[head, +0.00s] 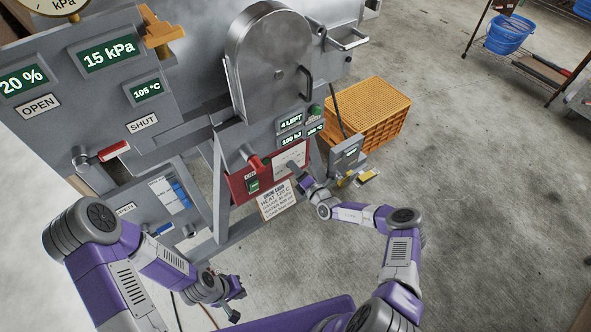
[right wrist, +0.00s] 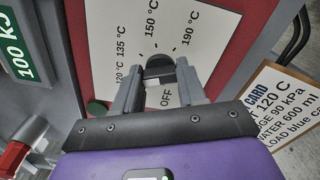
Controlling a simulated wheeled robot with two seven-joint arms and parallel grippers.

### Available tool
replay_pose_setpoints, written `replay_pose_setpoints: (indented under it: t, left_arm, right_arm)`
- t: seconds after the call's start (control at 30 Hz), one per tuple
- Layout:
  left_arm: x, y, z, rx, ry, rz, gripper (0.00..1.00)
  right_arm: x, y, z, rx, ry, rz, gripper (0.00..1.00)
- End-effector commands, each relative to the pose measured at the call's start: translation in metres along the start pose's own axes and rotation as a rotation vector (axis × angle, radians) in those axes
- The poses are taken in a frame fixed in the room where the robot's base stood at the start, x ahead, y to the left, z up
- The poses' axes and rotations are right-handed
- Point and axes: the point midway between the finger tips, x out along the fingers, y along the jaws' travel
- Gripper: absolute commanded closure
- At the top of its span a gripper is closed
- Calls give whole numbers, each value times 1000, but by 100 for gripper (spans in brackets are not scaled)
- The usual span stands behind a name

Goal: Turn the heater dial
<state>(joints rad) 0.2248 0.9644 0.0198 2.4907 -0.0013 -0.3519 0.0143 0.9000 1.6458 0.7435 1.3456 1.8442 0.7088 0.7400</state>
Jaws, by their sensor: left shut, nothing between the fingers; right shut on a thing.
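The heater dial (right wrist: 160,66) is a small dark knob on a white scale plate (right wrist: 110,25) marked OFF, 120, 135, 150 and 190 °C. My right gripper (right wrist: 158,82) is shut on the dial, one finger on each side. In the head view my right gripper (head: 297,172) is at the white scale plate on the red panel, and it hides the dial there. I cannot tell which mark the dial points at. My left gripper (head: 236,292) is shut and empty, low in front of the machine, well away from the dial.
A card (head: 275,200) reading HEAT 120 C hangs below the red panel (head: 238,184). A green display (head: 291,140) reads 100 kJ. A red-handled lever (head: 114,151) juts out at left. An orange crate (head: 368,112) stands at right, with open floor beyond.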

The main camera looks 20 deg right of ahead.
Motion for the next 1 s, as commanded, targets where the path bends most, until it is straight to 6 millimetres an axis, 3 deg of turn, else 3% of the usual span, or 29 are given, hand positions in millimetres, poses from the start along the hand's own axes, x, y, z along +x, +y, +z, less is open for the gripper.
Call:
replay_pose_setpoints:
  t: [0.47,0.5,0.63,1.0]
  left_arm:
    - [0,0,0,0,0,0,100]
    - [0,0,0,0,0,0,100]
    - [0,0,0,0,0,0,100]
    - [-3,1,0,0,0,0,100]
  right_arm:
    - [0,0,0,13,1,-1,90]
    - [0,0,0,13,1,-1,55]
    - [0,0,0,13,1,-1,35]
    - [-7,0,1,12,0,-3,34]
